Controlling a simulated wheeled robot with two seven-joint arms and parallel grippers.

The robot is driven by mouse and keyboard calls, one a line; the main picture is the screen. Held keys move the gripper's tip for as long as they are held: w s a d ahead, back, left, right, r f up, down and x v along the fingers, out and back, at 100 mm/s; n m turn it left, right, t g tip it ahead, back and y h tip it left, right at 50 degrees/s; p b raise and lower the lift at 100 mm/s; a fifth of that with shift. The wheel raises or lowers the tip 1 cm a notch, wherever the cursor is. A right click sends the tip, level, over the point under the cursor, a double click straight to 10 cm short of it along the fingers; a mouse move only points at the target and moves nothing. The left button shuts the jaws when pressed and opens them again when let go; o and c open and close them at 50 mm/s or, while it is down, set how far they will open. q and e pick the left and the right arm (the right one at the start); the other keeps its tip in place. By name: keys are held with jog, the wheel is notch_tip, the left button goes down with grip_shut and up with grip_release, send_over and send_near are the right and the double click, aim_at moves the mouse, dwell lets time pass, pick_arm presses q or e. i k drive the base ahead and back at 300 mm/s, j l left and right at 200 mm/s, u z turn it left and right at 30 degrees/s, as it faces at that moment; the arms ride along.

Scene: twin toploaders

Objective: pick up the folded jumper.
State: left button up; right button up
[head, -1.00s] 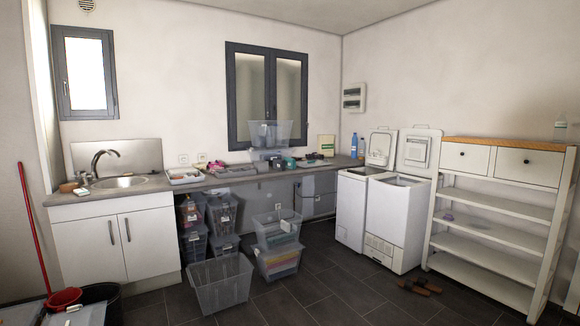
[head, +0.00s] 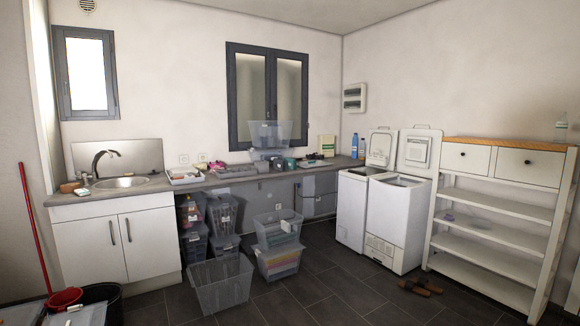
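I cannot make out a folded jumper for certain in the head view. A clear bin (head: 277,262) on the floor under the counter holds coloured, layered contents too small to identify. An empty-looking clear basket (head: 220,284) stands on the floor in front of the other bins. Two white top-loading machines stand side by side at the right end of the counter, the left one (head: 351,212) and the right one (head: 394,225), both with lids raised. Neither of my grippers shows in the view.
A counter (head: 232,180) with small items runs along the back wall from the sink (head: 122,183). A white shelf unit (head: 490,225) stands at the right, with brown shoes (head: 421,287) on the floor before it. The middle floor is clear.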

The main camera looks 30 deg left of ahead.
aim_at(291, 164)
jog(key=i+l+z, duration=0.5)
jog(key=i+l, duration=0.3)
jog(key=i+l+u, duration=0.1)
jog(key=i, duration=0.35)
jog(key=i+l, duration=0.2)
jog(key=i, duration=0.25)
jog(key=i+l+u, duration=0.15)
jog(key=i, duration=0.25)
jog(key=i+j+u, duration=0.2)
jog(key=i+u, duration=0.75)
jog(key=i+l+u, duration=0.2)
jog(key=i+u, duration=0.3)
jog(key=i+j, duration=0.1)
jog(key=i, duration=1.6)
